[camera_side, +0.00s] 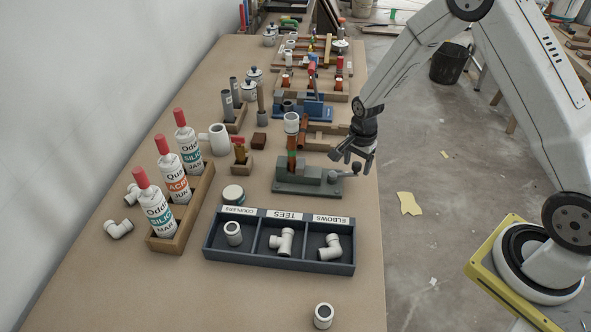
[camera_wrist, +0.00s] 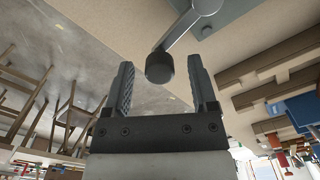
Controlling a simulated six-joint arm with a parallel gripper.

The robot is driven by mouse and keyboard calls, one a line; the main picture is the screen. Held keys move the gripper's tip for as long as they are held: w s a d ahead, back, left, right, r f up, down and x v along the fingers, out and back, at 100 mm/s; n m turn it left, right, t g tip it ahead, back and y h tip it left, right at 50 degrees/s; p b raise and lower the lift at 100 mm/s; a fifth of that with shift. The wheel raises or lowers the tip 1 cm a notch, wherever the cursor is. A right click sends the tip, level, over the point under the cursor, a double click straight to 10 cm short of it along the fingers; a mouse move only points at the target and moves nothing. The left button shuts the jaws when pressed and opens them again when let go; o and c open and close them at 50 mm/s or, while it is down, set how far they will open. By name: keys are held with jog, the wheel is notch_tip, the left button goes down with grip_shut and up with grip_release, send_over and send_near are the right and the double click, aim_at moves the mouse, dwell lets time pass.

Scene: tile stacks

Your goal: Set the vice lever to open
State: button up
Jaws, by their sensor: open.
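The grey vice (camera_side: 300,180) sits near the right edge of the bench, with its lever (camera_side: 345,174) at its right end. In the wrist view the lever (camera_wrist: 188,28) is a grey bar ending in a dark round knob (camera_wrist: 160,68). My gripper (camera_side: 353,158) is open just above and beside the lever end. In the wrist view the knob appears between the tips of my two fingers, with gaps on both sides. I cannot tell whether it is at fingertip depth. No lever markings are readable.
A dark tray (camera_side: 279,265) with white pipe fittings stands in front of the vice. An upright piece topped by a white fitting (camera_side: 291,123) rises at the vice. Sealant bottles (camera_side: 158,209) stand left in a wooden rack. The floor right of the bench is mostly clear.

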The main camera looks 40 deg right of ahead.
jog(key=shift+c, duration=0.2)
grip_shut()
dwell(1.3)
